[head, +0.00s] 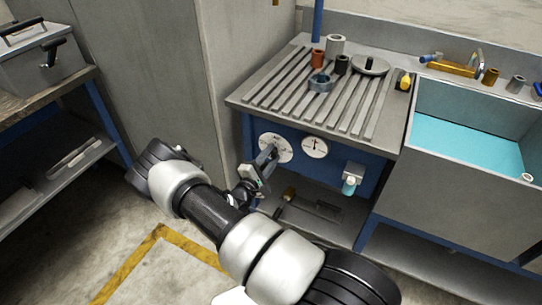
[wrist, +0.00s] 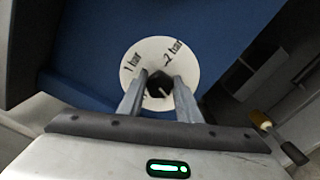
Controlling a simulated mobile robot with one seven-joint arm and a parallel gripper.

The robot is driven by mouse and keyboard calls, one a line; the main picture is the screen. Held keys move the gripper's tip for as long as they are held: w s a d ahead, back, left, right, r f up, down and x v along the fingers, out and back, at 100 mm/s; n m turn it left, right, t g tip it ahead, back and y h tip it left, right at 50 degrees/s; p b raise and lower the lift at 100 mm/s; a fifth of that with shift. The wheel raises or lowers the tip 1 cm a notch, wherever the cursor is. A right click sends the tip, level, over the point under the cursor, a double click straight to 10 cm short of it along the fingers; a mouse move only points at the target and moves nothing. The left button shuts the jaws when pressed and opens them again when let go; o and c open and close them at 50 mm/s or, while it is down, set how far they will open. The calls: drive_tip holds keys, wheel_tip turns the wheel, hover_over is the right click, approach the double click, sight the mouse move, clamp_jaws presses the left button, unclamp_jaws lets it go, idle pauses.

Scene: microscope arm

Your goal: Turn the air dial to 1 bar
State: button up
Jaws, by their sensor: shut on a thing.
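The air dial (wrist: 150,52) is a white disc on a blue panel, with "1 bar" at its upper left and "2 bar" at its upper right in the wrist view. A black knob (wrist: 158,83) stands at its middle. My gripper (wrist: 157,92) is shut on this knob, one finger on each side. A pale mark shows on the knob, but I cannot tell which label it points to. In the head view the dial (head: 287,153) is partly hidden by my gripper (head: 270,154).
A slatted worktop (head: 290,110) with small parts is above. A small bottle (head: 349,185) hangs at the right. A brush (head: 287,196) lies on the shelf below. A water-filled sink (head: 465,130) stands further right.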

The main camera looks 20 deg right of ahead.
idle(0.3)
drive_tip(key=o, duration=1)
drive_tip(key=shift+o, duration=0.2)
drive_tip(key=p+v, duration=0.1)
drive_tip(key=v, duration=1.6)
drive_tip(key=shift+s+a, duration=0.2)
